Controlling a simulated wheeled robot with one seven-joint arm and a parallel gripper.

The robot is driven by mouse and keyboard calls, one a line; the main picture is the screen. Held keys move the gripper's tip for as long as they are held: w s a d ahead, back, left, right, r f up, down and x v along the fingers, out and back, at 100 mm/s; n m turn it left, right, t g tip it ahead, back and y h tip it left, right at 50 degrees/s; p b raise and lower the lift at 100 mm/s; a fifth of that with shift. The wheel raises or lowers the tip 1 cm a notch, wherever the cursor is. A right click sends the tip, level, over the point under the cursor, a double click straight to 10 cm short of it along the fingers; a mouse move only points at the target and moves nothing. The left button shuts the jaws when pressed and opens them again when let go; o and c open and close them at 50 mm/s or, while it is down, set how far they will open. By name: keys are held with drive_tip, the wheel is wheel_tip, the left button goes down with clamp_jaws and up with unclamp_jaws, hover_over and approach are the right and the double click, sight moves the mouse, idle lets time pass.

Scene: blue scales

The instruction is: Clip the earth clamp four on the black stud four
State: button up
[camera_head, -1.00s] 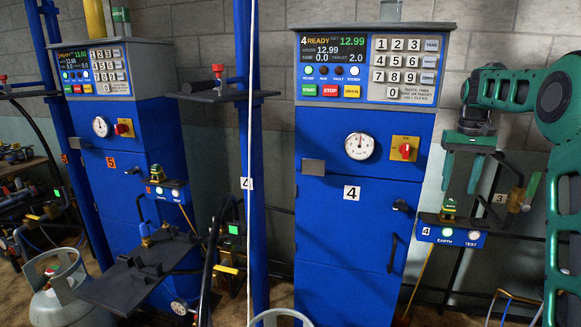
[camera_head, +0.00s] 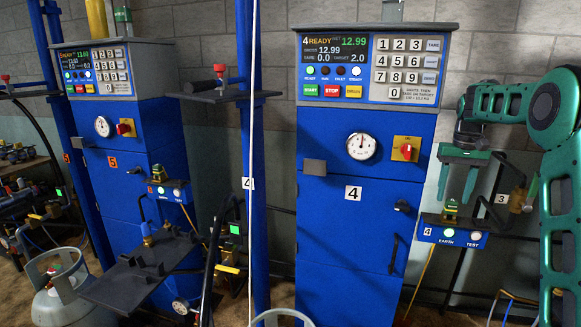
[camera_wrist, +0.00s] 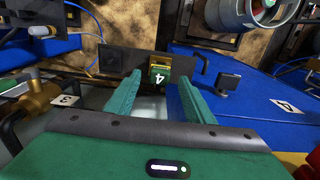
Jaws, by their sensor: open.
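The earth clamp four (camera_head: 450,211) is a small green and yellow block. It stands on the blue box marked 4, EARTH and TEST (camera_head: 452,236), right of cabinet four. In the wrist view the clamp (camera_wrist: 159,76) shows its 4 label between my finger ends. My gripper (camera_head: 454,199) is open and empty, its fingers pointing down just above the clamp. It also shows in the wrist view (camera_wrist: 160,82), one finger on each side of the clamp; I cannot tell if they touch it. A dark knob (camera_head: 402,206) sits on cabinet four's door; I cannot tell whether it is the black stud four.
Blue cabinet four (camera_head: 345,240) stands close left of my gripper, with a door handle. A brass fitting (camera_head: 520,200) and a tag marked 3 are close on the right. A blue post (camera_head: 260,130) and cabinet five (camera_head: 125,190) stand farther left.

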sight(452, 200)
drive_tip(key=shift+f, duration=2.6)
clamp_jaws()
drive_tip(key=shift+d+r, duration=0.1)
drive_tip(key=shift+r, duration=2.9)
